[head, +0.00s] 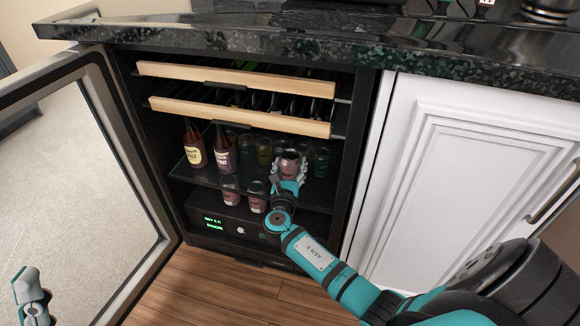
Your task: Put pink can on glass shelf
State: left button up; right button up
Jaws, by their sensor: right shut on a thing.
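My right gripper (289,172) reaches into the open cooler and is shut on a can (290,160), dark pinkish with a pale top. The gripper's fingers hide part of the can. It is at the front right of the glass shelf (205,178); I cannot tell whether it touches the glass. Two brown bottles (194,152) and several cans and jars stand on the glass shelf. Pinkish cans (230,190) show below it. My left gripper (35,290) is at the lower left, outside the glass door, apart from everything; its fingers are not clear.
The cooler's glass door (75,180) stands open on the left. Two wooden-fronted racks (240,115) sit above the glass shelf. A dark stone counter (300,45) overhangs the cooler. A white cabinet (460,180) is close on the right. The wooden floor (210,290) in front is clear.

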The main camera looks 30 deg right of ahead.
jog(key=o, duration=1.5)
jog(key=shift+c, duration=0.2)
